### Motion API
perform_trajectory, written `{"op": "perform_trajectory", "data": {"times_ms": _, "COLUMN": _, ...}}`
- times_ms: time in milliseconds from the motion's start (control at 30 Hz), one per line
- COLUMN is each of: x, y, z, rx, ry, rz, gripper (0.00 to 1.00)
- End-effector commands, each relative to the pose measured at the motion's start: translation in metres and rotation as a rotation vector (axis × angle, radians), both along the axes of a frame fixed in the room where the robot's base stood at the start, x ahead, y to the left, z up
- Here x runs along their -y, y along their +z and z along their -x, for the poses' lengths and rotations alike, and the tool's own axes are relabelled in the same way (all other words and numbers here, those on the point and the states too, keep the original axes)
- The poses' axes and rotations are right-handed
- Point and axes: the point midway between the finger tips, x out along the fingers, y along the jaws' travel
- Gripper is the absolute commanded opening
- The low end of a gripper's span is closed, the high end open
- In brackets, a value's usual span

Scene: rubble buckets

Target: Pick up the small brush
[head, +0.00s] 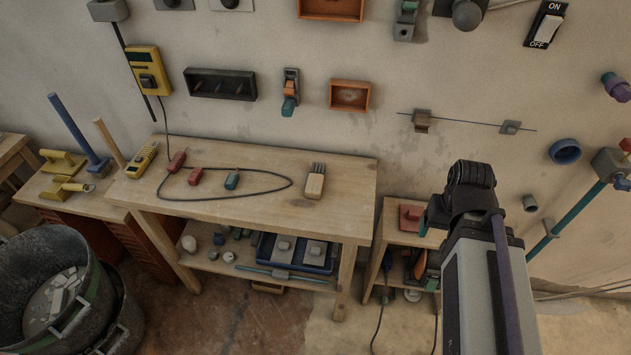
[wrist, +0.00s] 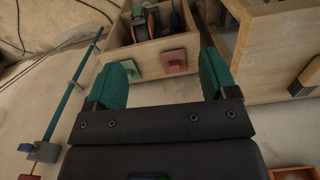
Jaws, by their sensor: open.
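The small brush (head: 315,182) lies on the wooden workbench (head: 342,205), towards its right end. It has a pale wooden body and dark bristles pointing at the wall. In the wrist view, the brush (wrist: 306,77) shows at the right edge, partly cut off by the frame. My gripper (wrist: 163,77) has two teal fingers held wide apart, with nothing between them. It is well away from the brush, off to the side near the small side table (wrist: 152,55). In the head view my arm is at the right, and the fingers are mostly hidden behind it.
A red block (head: 411,216) lies on the side table. On the workbench, a black cable loops around a red clamp-like piece (head: 195,177) and a teal one (head: 232,180), left of the brush. A yellow meter (head: 142,160) lies at the left end. Buckets (head: 55,285) stand lower left.

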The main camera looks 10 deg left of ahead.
Motion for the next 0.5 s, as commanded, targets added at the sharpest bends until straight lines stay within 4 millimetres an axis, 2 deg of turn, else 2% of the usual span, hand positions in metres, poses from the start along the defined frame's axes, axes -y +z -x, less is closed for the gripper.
{"op": "perform_trajectory", "data": {"times_ms": 133, "x": -0.006, "y": 0.001, "z": 0.000, "rx": 0.000, "ry": 0.015, "rz": 0.000, "gripper": 0.79}}
{"op": "perform_trajectory", "data": {"times_ms": 167, "x": -0.013, "y": 0.001, "z": 0.000, "rx": 0.000, "ry": 0.032, "rz": 0.000, "gripper": 0.79}}
{"op": "perform_trajectory", "data": {"times_ms": 233, "x": -0.044, "y": 0.004, "z": -0.013, "rx": 0.000, "ry": 0.104, "rz": 0.000, "gripper": 0.79}}
{"op": "perform_trajectory", "data": {"times_ms": 267, "x": -0.065, "y": 0.005, "z": -0.027, "rx": 0.000, "ry": 0.148, "rz": 0.000, "gripper": 0.79}}
{"op": "perform_trajectory", "data": {"times_ms": 333, "x": -0.132, "y": 0.009, "z": -0.069, "rx": 0.001, "ry": 0.249, "rz": 0.000, "gripper": 0.79}}
{"op": "perform_trajectory", "data": {"times_ms": 367, "x": -0.167, "y": 0.010, "z": -0.087, "rx": 0.001, "ry": 0.277, "rz": 0.000, "gripper": 0.79}}
{"op": "perform_trajectory", "data": {"times_ms": 400, "x": -0.214, "y": 0.012, "z": -0.108, "rx": 0.001, "ry": 0.298, "rz": 0.000, "gripper": 0.79}}
{"op": "perform_trajectory", "data": {"times_ms": 500, "x": -0.309, "y": 0.013, "z": -0.145, "rx": 0.001, "ry": 0.277, "rz": 0.000, "gripper": 0.79}}
